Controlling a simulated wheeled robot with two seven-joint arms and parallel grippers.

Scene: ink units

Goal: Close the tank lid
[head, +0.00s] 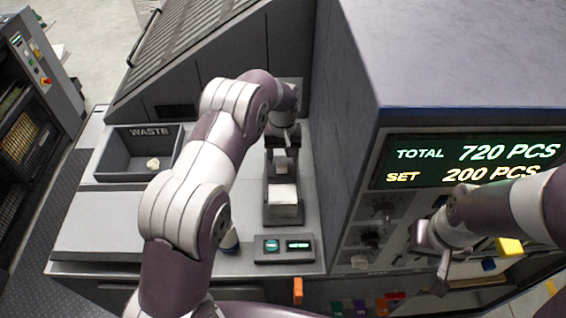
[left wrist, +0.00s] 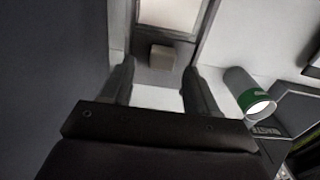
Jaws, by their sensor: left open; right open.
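My left gripper (head: 283,140) is open at the back end of a narrow dark unit (head: 284,214) with pale surfaces inside, on the grey worktop. I cannot tell for sure which part is the tank lid; the unit's top is partly hidden by my gripper. In the left wrist view, the two fingers of my left gripper (left wrist: 158,90) are apart, with a small grey block (left wrist: 164,58) showing beyond them. A pale, framed panel (left wrist: 170,14) lies past the block. My right gripper (head: 433,258) is open in front of the machine's control panel, apart from the unit.
A bottle with a green band (left wrist: 245,95) stands beside the unit, mostly behind my left arm in the head view (head: 230,240). A WASTE bin (head: 110,160) holds a crumpled scrap. A small display box (head: 284,248) sits in front. The tall machine (head: 460,60) borders the right.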

